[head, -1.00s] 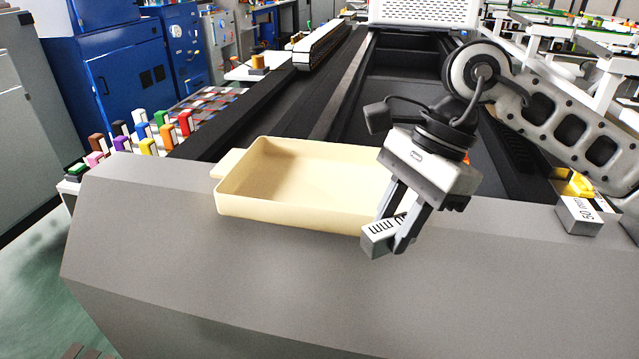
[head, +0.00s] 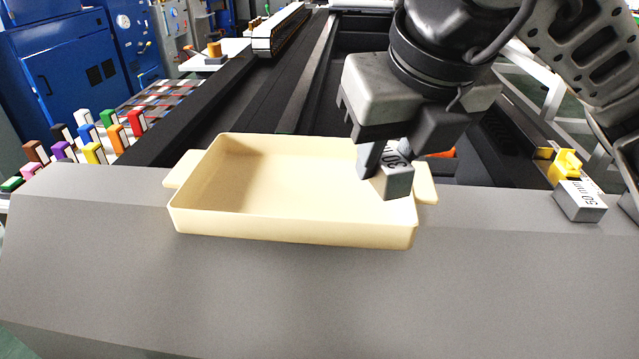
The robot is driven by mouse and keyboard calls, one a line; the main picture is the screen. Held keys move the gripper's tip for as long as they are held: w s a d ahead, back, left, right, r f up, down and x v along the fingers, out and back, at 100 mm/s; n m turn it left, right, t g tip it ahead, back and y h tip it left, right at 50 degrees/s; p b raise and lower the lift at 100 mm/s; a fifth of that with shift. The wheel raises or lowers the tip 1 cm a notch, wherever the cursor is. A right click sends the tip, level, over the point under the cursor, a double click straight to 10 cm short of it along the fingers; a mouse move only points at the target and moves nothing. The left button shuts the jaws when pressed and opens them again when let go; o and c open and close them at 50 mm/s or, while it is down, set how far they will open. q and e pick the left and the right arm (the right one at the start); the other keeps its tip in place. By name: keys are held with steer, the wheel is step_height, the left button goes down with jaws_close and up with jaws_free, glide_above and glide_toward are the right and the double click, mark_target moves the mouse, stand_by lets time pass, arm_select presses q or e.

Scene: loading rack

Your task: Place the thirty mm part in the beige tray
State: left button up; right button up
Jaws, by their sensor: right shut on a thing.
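The beige tray (head: 290,231) sits on the grey ledge, with a handle at each side. Its visible floor is empty. My right gripper (head: 385,158) is shut on a grey block (head: 398,183) marked "30 mm", partly hidden by the fingers. The gripper holds the block over the right end of the tray; I cannot tell how high above the floor it is. My left gripper is not in view.
A grey block marked "50 mm" (head: 580,203) sits on the ledge at the right, with a yellow piece (head: 566,165) behind it. Several coloured blocks (head: 93,152) stand at the left. The grey ledge (head: 300,290) in front of the tray is clear.

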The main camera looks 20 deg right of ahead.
steer(key=w+d+f, duration=0.3)
steer(key=w+f, duration=0.1)
steer(key=w, duration=0.4)
glide_toward(359, 193)
steer(key=shift+w+f, duration=0.6)
steer(key=shift+w, duration=0.1)
steer(key=shift+w+f, duration=0.2)
steer(key=x, duration=0.3)
steer(key=shift+s+f, duration=0.3)
steer(key=shift+f, duration=0.25)
